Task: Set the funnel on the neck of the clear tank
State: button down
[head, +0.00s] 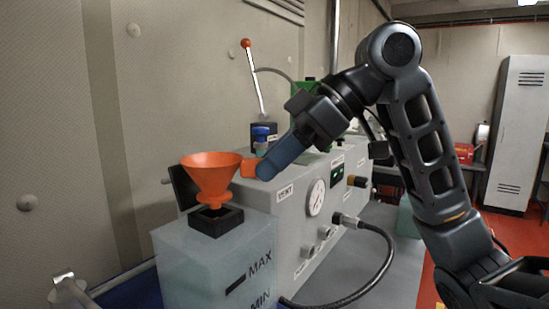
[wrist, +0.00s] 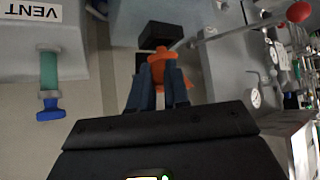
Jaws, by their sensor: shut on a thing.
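The orange funnel (head: 211,176) is upright over the black square neck (head: 216,221) of the clear tank (head: 205,265). Its narrow spout end is at the neck opening; I cannot tell whether it rests in it or hangs just above. My gripper (head: 260,169) comes from the right, its blue fingers shut on the funnel's side tab. In the wrist view, my fingers (wrist: 159,92) close on the orange funnel (wrist: 158,60), with the black neck (wrist: 154,35) beyond it. The tank shows MAX and MIN marks.
A grey panel box (head: 305,205) with a gauge, knobs and a VENT label stands right beside the tank. A blue-capped valve (head: 261,134) and a red-knobbed lever (head: 256,80) rise behind. A black hose (head: 375,262) loops in front of the box.

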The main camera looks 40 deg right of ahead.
jog(key=shift+f+b, duration=0.7)
jog(key=shift+f, duration=0.4)
dwell(0.4)
jog(key=c, duration=1)
grip_release()
jog(key=shift+v, duration=3.9)
